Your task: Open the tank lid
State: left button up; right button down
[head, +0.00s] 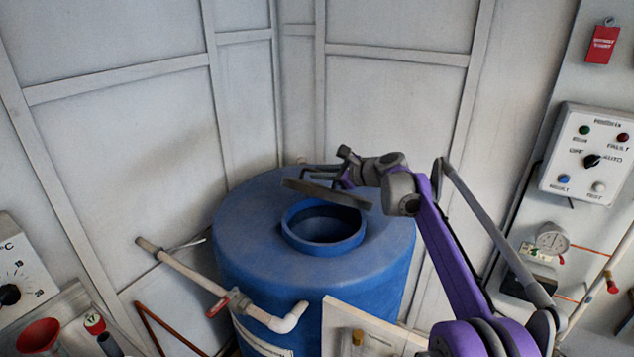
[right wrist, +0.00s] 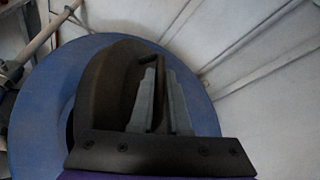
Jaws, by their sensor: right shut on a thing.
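The blue tank (head: 245,225) stands in the corner, and its round opening (head: 323,228) is uncovered. The dark round lid (head: 318,192) is seen nearly edge-on, slightly tilted, above the back part of the opening and apart from its rim. My right gripper (head: 343,176) is behind and above the lid. In the right wrist view the gripper (right wrist: 158,100) has its grey fingers shut on the lid's handle (right wrist: 160,68), with the dark lid (right wrist: 105,85) in front of the blue tank top. My left gripper is not in view.
A pipe with a red valve handle (head: 219,306) runs along the tank's front left. A control panel (head: 590,155) and a gauge (head: 552,239) are on the right wall. Pale wall panels stand close behind the tank. A red funnel (head: 38,336) is at lower left.

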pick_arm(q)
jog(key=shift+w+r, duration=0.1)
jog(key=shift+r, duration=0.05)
pick_arm(e)
jog(key=shift+w+d+r, duration=0.25)
jog(key=shift+r, duration=0.1)
jog(key=c, duration=1.2)
grip_release()
jog(key=shift+o, duration=0.2)
jog(key=b+v, duration=0.1)
jog(key=v, duration=0.8)
jog(key=shift+s+d, duration=0.2)
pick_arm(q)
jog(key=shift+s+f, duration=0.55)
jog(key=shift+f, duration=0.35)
pick_arm(e)
jog(key=shift+s+d+r, duration=0.25)
jog(key=shift+s+d, duration=0.1)
jog(key=shift+s, duration=0.05)
